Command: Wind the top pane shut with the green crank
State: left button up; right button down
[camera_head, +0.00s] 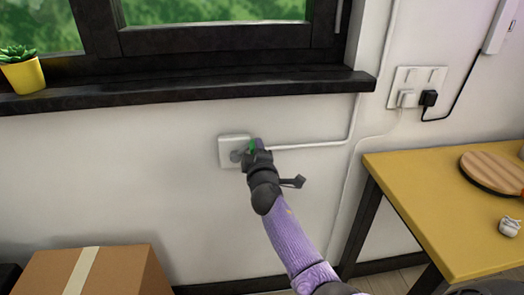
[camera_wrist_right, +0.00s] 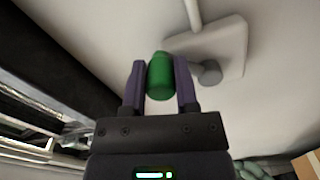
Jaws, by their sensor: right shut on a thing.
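The green crank knob (camera_wrist_right: 159,76) is between the two fingers of my right gripper (camera_wrist_right: 160,88) in the right wrist view. In the head view only a bit of green (camera_head: 252,146) shows beside my right gripper (camera_head: 254,153). The crank's grey hub (camera_wrist_right: 209,73) sits on a white wall plate (camera_wrist_right: 232,45); the plate also shows in the head view (camera_head: 226,143), below the window sill. My right gripper is shut on the knob. The window's dark frame (camera_head: 215,38) is cut off at the top, so the top pane's position cannot be told. My left gripper is not in view.
A dark sill (camera_head: 180,94) juts out above the crank, with a yellow plant pot (camera_head: 24,77) at its left. A yellow table (camera_head: 440,215) stands right, a cardboard box (camera_head: 110,272) lower left. A white conduit (camera_head: 310,146) runs right from the plate.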

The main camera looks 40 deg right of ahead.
jog(key=shift+w+a+r+n, duration=0.2)
jog(key=shift+a+n, duration=0.25)
jog(key=shift+n, duration=0.35)
jog(key=shift+w+a+r+n+p, duration=0.2)
jog(key=shift+a+n+p, duration=0.1)
jog(key=shift+n+p, duration=0.4)
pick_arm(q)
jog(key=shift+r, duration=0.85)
pick_arm(e)
jog(key=shift+w+a+n, duration=0.1)
jog(key=shift+a+n, duration=0.15)
jog(key=shift+n, duration=0.45)
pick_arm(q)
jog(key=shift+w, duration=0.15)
pick_arm(e)
jog(key=c, duration=0.5)
grip_release()
jog(key=shift+a, duration=0.1)
jog(key=shift+c, duration=0.2)
jog(key=shift+o, duration=0.9)
jog(key=shift+w, duration=0.1)
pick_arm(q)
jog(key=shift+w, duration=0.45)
pick_arm(e)
jog(key=shift+r, duration=0.2)
